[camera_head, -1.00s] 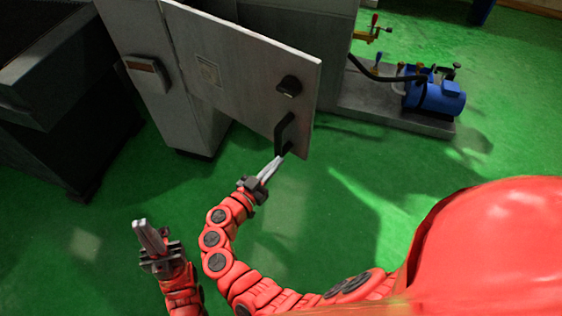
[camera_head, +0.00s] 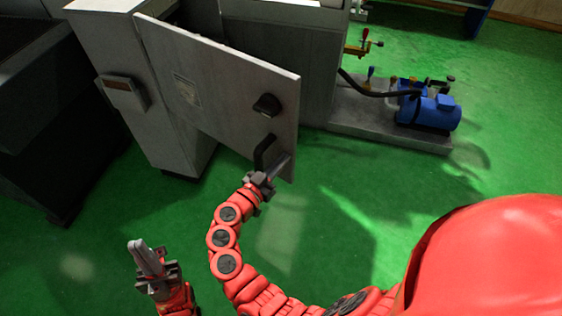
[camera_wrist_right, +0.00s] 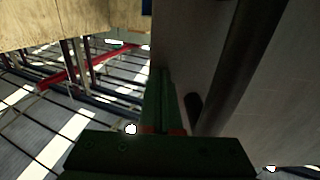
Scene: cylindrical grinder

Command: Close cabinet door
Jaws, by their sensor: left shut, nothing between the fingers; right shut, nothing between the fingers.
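The grey cabinet door (camera_head: 215,85) stands open in the head view, swung out from the cabinet (camera_head: 165,120) on its left. It carries a dark knob (camera_head: 267,105) and, below it, a dark handle (camera_head: 263,150). My right gripper (camera_head: 284,160) is shut and empty, its fingers beside the handle's lower right, near the door's free edge. I cannot tell whether they touch the door. The right wrist view shows the door panel close up with a long dark bar across it. My left gripper (camera_head: 137,245) is shut and empty, low on the left, away from the door.
A dark machine body (camera_head: 60,120) stands left of the cabinet. A blue pump motor (camera_head: 428,112) sits on a grey plinth (camera_head: 385,138) to the right. The green floor (camera_head: 345,190) in front of the door is open.

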